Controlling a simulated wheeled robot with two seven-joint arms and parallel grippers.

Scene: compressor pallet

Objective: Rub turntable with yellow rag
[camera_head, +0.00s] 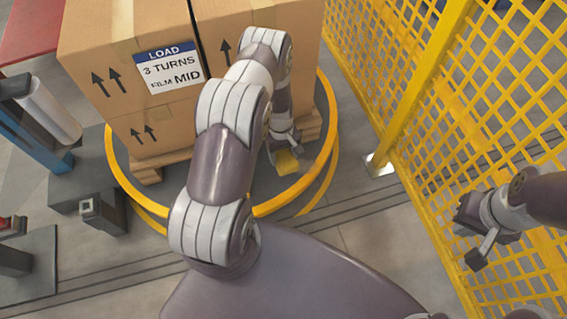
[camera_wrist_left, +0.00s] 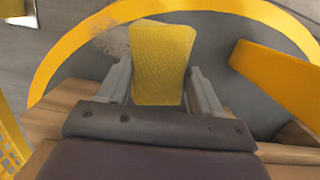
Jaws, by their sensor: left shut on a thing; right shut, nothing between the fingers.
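The turntable (camera_head: 268,182) is a grey disc with a yellow ring around its edge, under the boxes. The yellow rag (camera_head: 287,161) shows at the tip of my left gripper (camera_head: 284,143), low over the disc at the right of the boxes. In the left wrist view the rag (camera_wrist_left: 162,62) sits between the two fingers of my left gripper (camera_wrist_left: 163,85), shut on it. A brownish smudge (camera_wrist_left: 112,41) shows on the grey surface just left of the rag. I cannot tell whether the rag touches the disc. My right gripper (camera_head: 476,236) is shut and empty at the right.
Cardboard boxes (camera_head: 110,60) with a load label stand on a wooden pallet (camera_head: 147,172) on the turntable. A yellow mesh fence (camera_head: 430,130) runs along the right, behind my right gripper. A film roll machine (camera_head: 45,115) stands at the left.

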